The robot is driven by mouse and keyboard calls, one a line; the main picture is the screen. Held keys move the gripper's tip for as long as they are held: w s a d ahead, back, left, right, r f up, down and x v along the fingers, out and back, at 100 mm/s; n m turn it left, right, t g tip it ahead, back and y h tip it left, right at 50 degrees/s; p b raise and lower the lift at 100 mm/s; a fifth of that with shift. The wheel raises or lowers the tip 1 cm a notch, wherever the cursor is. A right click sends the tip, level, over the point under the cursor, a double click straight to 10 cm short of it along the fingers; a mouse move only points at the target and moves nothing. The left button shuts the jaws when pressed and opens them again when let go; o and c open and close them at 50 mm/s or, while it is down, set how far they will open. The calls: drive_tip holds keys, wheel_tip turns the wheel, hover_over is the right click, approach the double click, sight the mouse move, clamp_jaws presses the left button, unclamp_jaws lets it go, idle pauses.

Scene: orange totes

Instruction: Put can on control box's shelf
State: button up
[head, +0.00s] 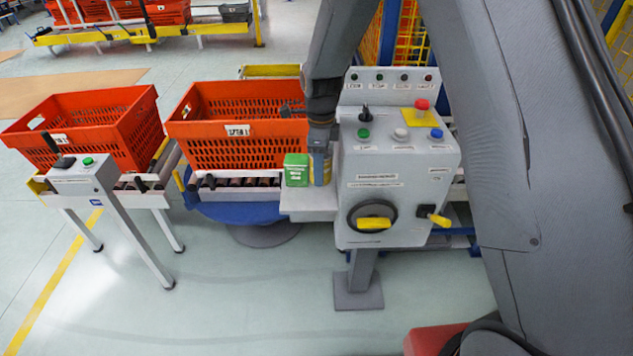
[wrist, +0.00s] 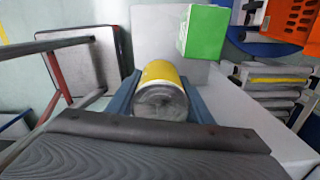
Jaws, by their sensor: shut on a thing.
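My gripper (head: 321,168) is shut on a can with a yellow band, which is partly hidden by the fingers in the head view. In the wrist view the can (wrist: 163,92) lies between the two blue-grey fingers, its metal end facing the camera. The control box (head: 398,180) is a grey panel on a post. Its light shelf (head: 310,205) sticks out on its left side. The can is at the shelf, right of a green box (head: 297,170) standing there. I cannot tell whether the can touches the shelf. The green box also shows in the wrist view (wrist: 204,33).
An orange tote (head: 237,140) sits on a roller conveyor behind the shelf. Another orange tote (head: 85,125) stands further left, with a small control stand (head: 85,175) in front of it. The control box carries knobs, buttons and a black handwheel (head: 372,217).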

sight(328, 158)
drive_tip(key=shift+a+f+p, duration=0.2)
drive_tip(key=shift+f+p, duration=0.1)
drive_tip(key=shift+f, duration=0.95)
drive_tip(key=shift+f+p, duration=0.6)
drive_tip(key=shift+f, duration=1.4)
drive_tip(key=shift+f, duration=0.15)
drive_tip(key=o, duration=1.3)
wheel_tip(328, 158, up, 12)
drive_tip(key=b, duration=0.4)
drive_tip(key=shift+r, duration=0.2)
drive_tip(key=shift+s, duration=0.15)
